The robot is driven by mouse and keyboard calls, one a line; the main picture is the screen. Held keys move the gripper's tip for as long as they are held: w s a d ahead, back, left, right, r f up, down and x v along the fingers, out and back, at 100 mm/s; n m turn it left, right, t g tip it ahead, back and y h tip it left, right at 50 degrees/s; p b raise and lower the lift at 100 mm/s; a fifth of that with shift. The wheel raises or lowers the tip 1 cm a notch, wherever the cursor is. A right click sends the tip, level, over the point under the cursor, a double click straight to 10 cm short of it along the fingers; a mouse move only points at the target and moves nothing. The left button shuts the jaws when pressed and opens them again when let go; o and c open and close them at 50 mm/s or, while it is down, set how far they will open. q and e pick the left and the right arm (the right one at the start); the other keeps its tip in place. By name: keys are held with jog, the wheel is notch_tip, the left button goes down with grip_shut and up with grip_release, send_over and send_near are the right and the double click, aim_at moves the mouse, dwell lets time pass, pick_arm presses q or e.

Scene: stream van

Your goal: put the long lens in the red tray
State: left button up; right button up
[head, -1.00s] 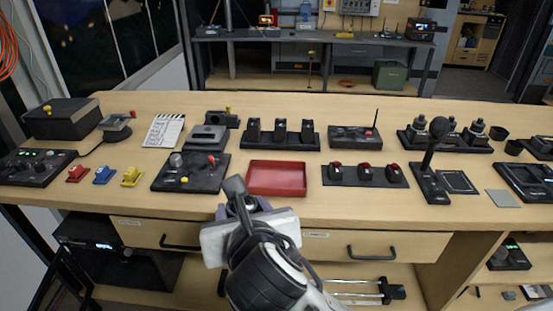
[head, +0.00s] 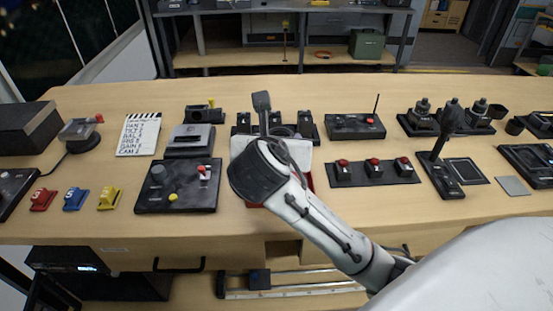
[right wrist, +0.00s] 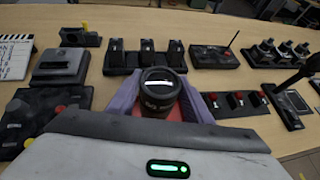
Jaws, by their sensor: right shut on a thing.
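The long lens, a black cylinder (right wrist: 158,104) with pale lettering on its side, is between the two purple fingers of my right gripper (right wrist: 160,88). The gripper is shut on it. The red tray (head: 309,182) is mostly hidden behind my right arm in the head view, with only parts of its rim and wall showing. In the right wrist view, red of the tray (right wrist: 204,112) shows behind the lens and fingers. The lens appears over the tray; its height above it cannot be told. My left gripper is out of view.
A black panel with red-topped switches (head: 372,173) stands right of the tray, and a control box with knobs (head: 178,187) stands left. A black rack of several dark units (right wrist: 145,58) is behind.

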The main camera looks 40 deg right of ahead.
jog(key=shift+w+f, duration=0.1)
jog(key=shift+f, duration=2.3)
jog(key=shift+f, duration=0.1)
jog(key=o, duration=1.4)
jog(key=shift+f, duration=0.1)
jog(key=shift+s+a+r, duration=0.2)
jog(key=shift+r, duration=0.05)
jog(key=v, duration=1.1)
jog(key=shift+s+a+r, duration=0.15)
jog(key=shift+s, duration=0.05)
